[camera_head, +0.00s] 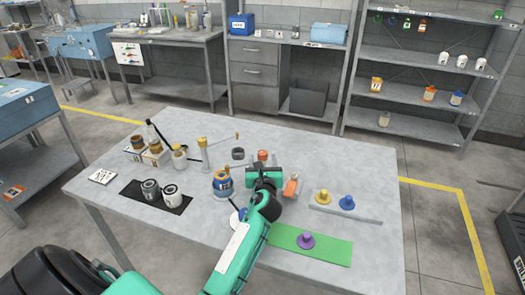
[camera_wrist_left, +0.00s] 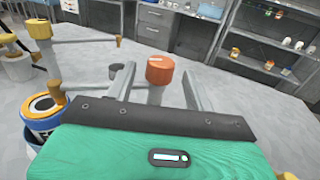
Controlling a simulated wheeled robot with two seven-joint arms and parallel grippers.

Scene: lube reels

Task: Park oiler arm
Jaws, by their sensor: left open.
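My left gripper (camera_head: 262,163) is over the middle of the table. In the left wrist view its two fingers (camera_wrist_left: 158,88) stand apart. A post with an orange cap (camera_wrist_left: 160,70) shows between the fingers, with no visible grip on it. The orange cap also shows in the head view (camera_head: 262,155), just beyond the gripper. A yellow-capped post (camera_head: 203,150) with a thin arm reaching right stands to the left. In the left wrist view its yellow cap (camera_wrist_left: 38,28) is at the upper left. I cannot tell which part is the oiler arm. My right gripper is not seen.
A blue-and-yellow can (camera_head: 222,184) stands just left of my gripper. An orange object (camera_head: 291,187) is close on its right. A green mat (camera_head: 325,247) with a purple knob (camera_head: 306,241) lies in front.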

